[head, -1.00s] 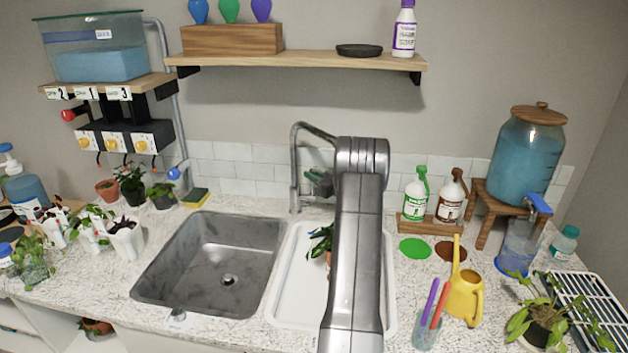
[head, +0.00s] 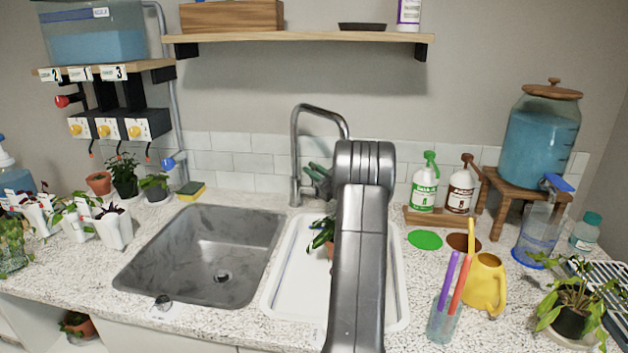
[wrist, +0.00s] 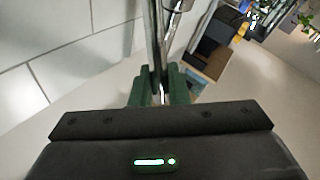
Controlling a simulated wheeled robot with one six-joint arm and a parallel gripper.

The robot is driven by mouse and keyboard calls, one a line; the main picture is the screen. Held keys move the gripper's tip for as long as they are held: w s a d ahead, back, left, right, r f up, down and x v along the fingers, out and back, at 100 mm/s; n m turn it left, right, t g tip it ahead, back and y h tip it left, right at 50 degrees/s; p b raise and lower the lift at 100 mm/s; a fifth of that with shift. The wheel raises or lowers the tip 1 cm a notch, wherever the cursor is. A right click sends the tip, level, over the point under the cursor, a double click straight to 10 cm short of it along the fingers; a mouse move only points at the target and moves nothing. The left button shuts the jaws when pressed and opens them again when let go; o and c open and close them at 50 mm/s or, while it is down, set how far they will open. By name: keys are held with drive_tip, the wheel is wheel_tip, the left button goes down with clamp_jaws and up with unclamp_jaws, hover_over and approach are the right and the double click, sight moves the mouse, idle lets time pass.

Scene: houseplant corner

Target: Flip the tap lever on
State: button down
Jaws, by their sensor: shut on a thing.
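The chrome tap (head: 295,160) stands behind the sink, with its tall spout curving over to the right. The spout's end is hidden behind my arm. My gripper (head: 318,178) has green fingers and is at the right side of the tap's lower body. In the wrist view, my gripper (wrist: 161,92) is shut on the tap lever (wrist: 162,97), a thin chrome piece between the fingers. The tap's upright (wrist: 157,40) rises just beyond. The lever's full shape and angle are hidden by the fingers. No running water is visible.
The grey sink basin (head: 150,268) is empty. A potted plant (head: 324,236) stands on the white drainer (head: 283,290), partly behind my arm. Two spray bottles in a wooden rack (head: 412,214) and a yellow watering can (head: 486,283) stand to the right. A sponge (head: 190,191) lies behind the basin.

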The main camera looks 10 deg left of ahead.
drive_tip(key=shift+s+f+n+b, duration=0.1)
drive_tip(key=shift+s+n+b, duration=0.1)
drive_tip(key=shift+n+b, duration=0.1)
drive_tip(key=c, duration=1.5)
unclamp_jaws()
drive_tip(key=shift+o, duration=0.2)
drive_tip(key=b+v, duration=0.1)
drive_tip(key=v, duration=0.6)
drive_tip(key=shift+d, duration=0.25)
drive_tip(key=shift+s+f, duration=0.1)
